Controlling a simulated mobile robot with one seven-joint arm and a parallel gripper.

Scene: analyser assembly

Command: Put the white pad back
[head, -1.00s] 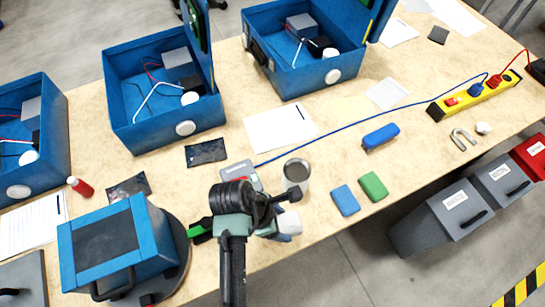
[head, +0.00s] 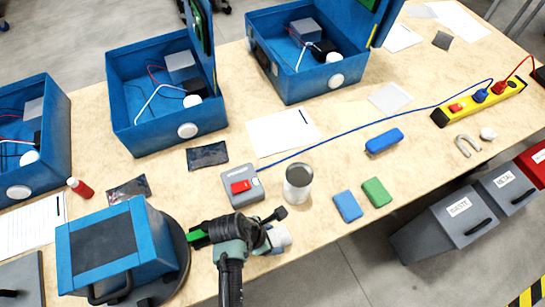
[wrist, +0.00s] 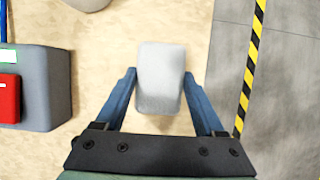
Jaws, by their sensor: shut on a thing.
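The white pad (wrist: 160,78) is a small rounded block between the two blue fingers of my gripper (wrist: 159,74) in the wrist view. The fingers touch its sides, so my gripper is shut on it. In the head view the white pad (head: 280,237) shows only in part to the right of my gripper, near the table's front edge. My arm hides the rest. I cannot tell how high the pad is above the table.
A grey box with a red switch (head: 241,185) and a metal cup (head: 298,182) stand just behind my gripper. A blue block (head: 347,206) and a green block (head: 377,192) lie to the right. A blue case (head: 110,250) stands left. Blue open boxes (head: 168,100) line the back.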

